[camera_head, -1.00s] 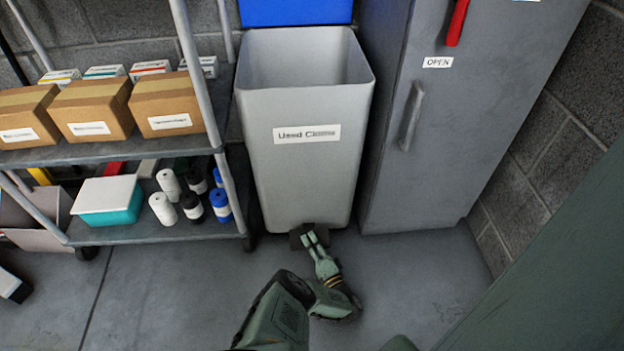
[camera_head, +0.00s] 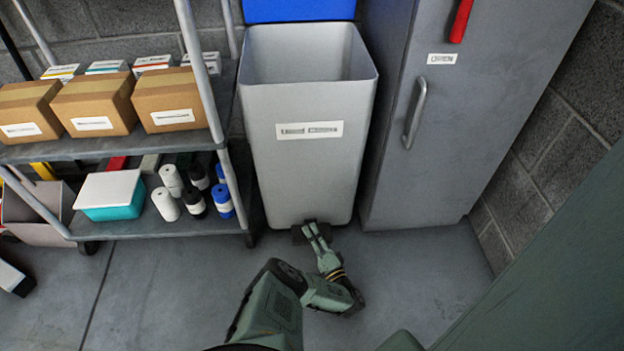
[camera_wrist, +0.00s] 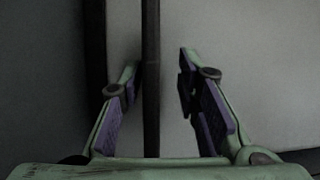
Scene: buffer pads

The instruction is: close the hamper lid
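The hamper (camera_head: 309,175) is a tall light grey bin with a white label, standing between the shelf rack and the grey cabinet. Its top is open, and the blue lid (camera_head: 298,10) stands raised behind the rim, cut off by the top of the head view. A dark pedal-like piece (camera_head: 298,236) is at the foot of the hamper's front. My gripper (camera_head: 314,229) is low by this piece; contact cannot be told. In the wrist view my gripper (camera_wrist: 158,78) has its fingers apart, with a dark vertical strip (camera_wrist: 151,60) between them, nearer the left finger.
The shelf rack (camera_head: 150,232) at left holds cardboard boxes (camera_head: 97,103), a teal tub (camera_head: 108,196) and several rolls. The grey cabinet (camera_head: 460,140) stands close on the right. Floor (camera_head: 160,290) is clear in front of the rack. A green surface (camera_head: 560,260) fills the lower right.

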